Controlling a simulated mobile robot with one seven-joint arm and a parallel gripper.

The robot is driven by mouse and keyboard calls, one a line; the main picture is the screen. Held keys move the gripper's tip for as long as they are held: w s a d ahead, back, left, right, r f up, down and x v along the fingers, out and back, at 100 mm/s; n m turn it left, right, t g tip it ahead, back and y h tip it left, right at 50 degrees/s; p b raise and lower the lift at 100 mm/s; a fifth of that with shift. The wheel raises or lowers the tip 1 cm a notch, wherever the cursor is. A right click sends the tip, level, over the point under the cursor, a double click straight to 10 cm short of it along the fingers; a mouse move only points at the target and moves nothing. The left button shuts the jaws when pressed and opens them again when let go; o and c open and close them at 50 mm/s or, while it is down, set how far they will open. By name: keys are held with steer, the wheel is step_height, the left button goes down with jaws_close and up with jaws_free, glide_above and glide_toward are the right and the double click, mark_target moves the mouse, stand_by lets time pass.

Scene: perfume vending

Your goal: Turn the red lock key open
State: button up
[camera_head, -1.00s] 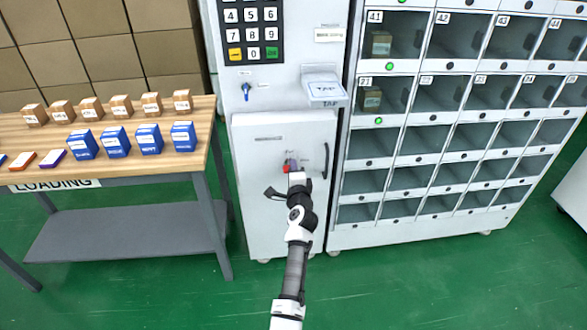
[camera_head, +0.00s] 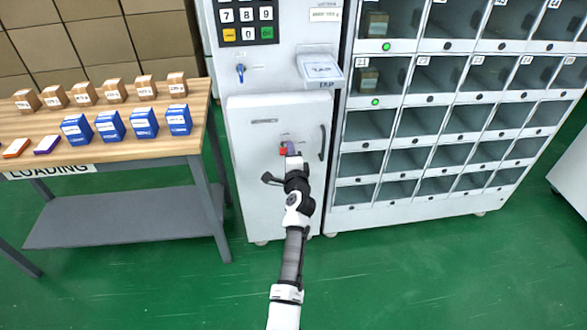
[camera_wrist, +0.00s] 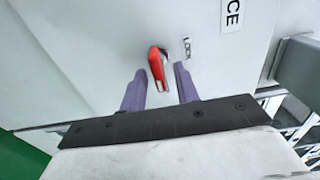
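The red lock key (camera_head: 283,150) is on the white lower door (camera_head: 260,185) of the vending cabinet. In the wrist view the red key (camera_wrist: 157,66) stands out from the panel, its handle pointing towards me and slightly tilted. My gripper (camera_head: 291,150) is right at the key in the head view and partly hides it. In the wrist view my gripper (camera_wrist: 160,72) has its two purple fingers apart, one on each side of the key, with gaps showing on both sides. A small silver piece (camera_wrist: 187,47) is to the right of the key.
A dark door handle (camera_head: 322,143) is right of the key. A blue key (camera_head: 240,72) and a keypad (camera_head: 245,20) are above. A white TAP box (camera_head: 320,69) juts out. A wooden loading table (camera_head: 100,155) with boxes stands left; lockers (camera_head: 420,140) stand right.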

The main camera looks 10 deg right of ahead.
steer(key=s, duration=1.2)
steer(key=shift+s, duration=0.35)
